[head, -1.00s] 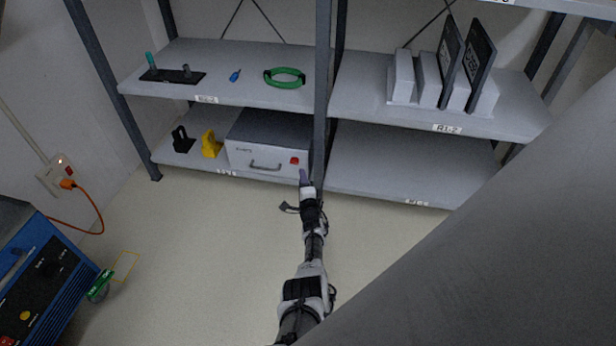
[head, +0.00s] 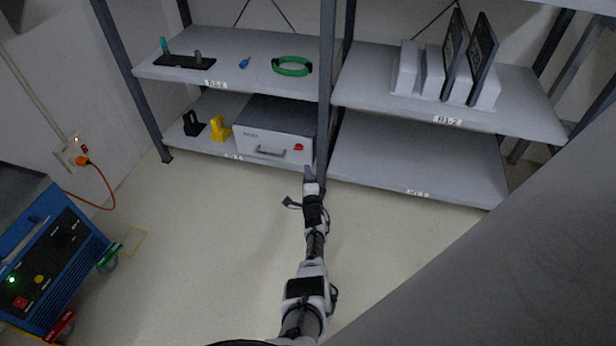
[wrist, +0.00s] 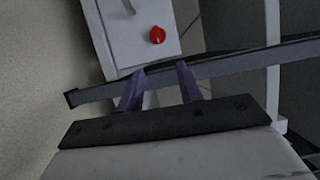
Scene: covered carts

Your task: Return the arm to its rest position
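My arm stretches forward over the floor from the bottom of the head view. My gripper (head: 309,174) is at its far end, in front of the shelf post between the two bays. In the wrist view my gripper (wrist: 159,86) shows two purple fingers standing apart with nothing between them. The grey shelf post (wrist: 230,62) crosses the view just past the fingertips; I cannot tell whether they touch it. The box with a red knob (wrist: 157,35) lies beyond.
A shelf rack (head: 420,170) spans the back, with a grey box (head: 272,135) on its lower left shelf. A blue machine (head: 50,255) stands at left, its orange cable (head: 112,190) plugged into the wall. The floor (head: 200,260) between is clear. A large grey surface blocks the lower right.

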